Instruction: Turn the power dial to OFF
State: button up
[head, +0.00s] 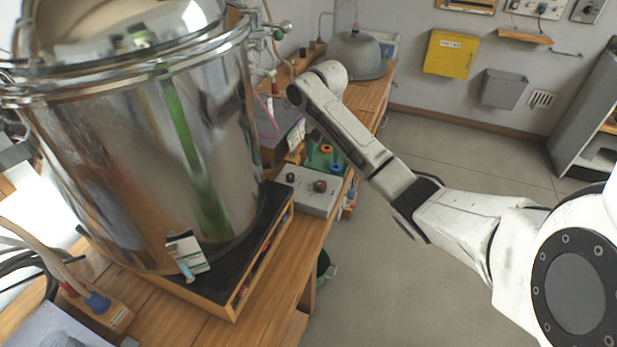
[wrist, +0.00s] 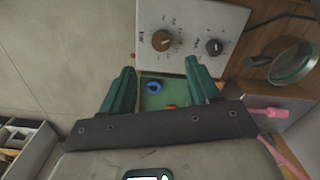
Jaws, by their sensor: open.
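A light grey control box (head: 308,198) sits at the bench's front edge, beside the big steel vessel. It carries a brown dial (head: 320,186) and a black dial (head: 291,178). In the wrist view, the brown dial (wrist: 161,41) is just beyond my fingertips and the black dial (wrist: 214,47) is to its right. Their lettering is too small to read, so I cannot tell which is the power dial. My gripper (wrist: 160,68) is open and empty, with two teal fingers apart, touching neither dial. In the head view I cannot make out the fingers.
The steel vessel (head: 150,150) stands on a black-topped wooden stand at left. A green tray (wrist: 178,97) with a blue ring (wrist: 153,87) shows between my fingers. A round glass lens (wrist: 293,62) lies right of the box. The floor at right is clear.

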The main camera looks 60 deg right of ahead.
aim_at(321, 185)
notch_tip(321, 185, down, 11)
jog(key=shift+r, duration=0.15)
dwell(0.4)
jog(key=shift+c, duration=0.2)
jog(key=c, duration=1)
